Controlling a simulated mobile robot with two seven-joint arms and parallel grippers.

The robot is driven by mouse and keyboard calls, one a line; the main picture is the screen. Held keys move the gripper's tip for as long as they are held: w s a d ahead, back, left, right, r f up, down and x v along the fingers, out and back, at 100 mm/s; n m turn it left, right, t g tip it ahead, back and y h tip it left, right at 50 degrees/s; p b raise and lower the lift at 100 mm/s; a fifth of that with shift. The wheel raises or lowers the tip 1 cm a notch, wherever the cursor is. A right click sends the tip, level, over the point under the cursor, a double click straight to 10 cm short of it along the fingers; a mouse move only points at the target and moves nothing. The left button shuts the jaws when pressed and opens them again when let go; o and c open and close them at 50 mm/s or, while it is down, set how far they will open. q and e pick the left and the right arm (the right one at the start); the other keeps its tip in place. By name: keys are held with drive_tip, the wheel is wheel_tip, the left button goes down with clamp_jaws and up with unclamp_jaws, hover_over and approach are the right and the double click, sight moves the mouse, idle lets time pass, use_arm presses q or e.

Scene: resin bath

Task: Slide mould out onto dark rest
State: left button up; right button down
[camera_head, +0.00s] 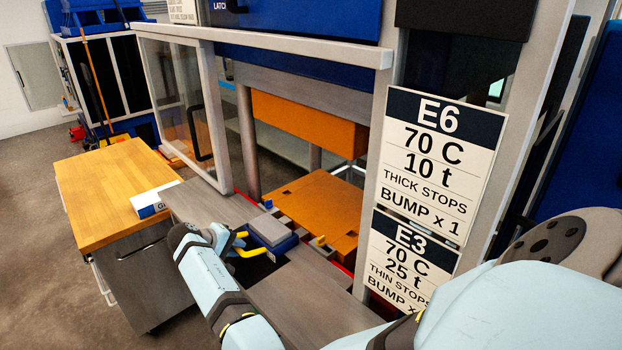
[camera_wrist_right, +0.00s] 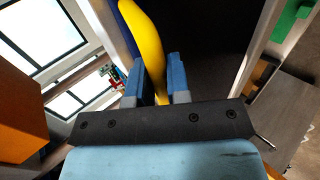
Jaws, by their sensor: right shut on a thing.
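The mould (camera_head: 270,230) is a low block with a grey top, a dark blue body and yellow handles. It sits at the front edge of the orange lower platen (camera_head: 318,208), over the dark grey rest (camera_head: 310,295). Whether it still touches the platen is hard to tell. My right gripper (camera_head: 236,243) is at the mould's near side, partly hidden by its own wrist. In the right wrist view its blue fingers (camera_wrist_right: 160,82) are shut on a yellow handle (camera_wrist_right: 148,35). My left gripper is not in view.
The orange upper block (camera_head: 308,122) hangs above the lower platen. A clear guard door (camera_head: 180,95) stands on the left. Setting signs (camera_head: 440,165) hang on the right post. A wood-topped cabinet (camera_head: 105,190) stands left, with a white box (camera_head: 155,199). The rest is bare around the mould.

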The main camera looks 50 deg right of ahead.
drive_tip(key=a, duration=0.7)
drive_tip(key=shift+w, duration=0.4)
drive_tip(key=shift+p, duration=0.3)
drive_tip(key=c, duration=1)
unclamp_jaws()
drive_tip(key=shift+d, duration=0.1)
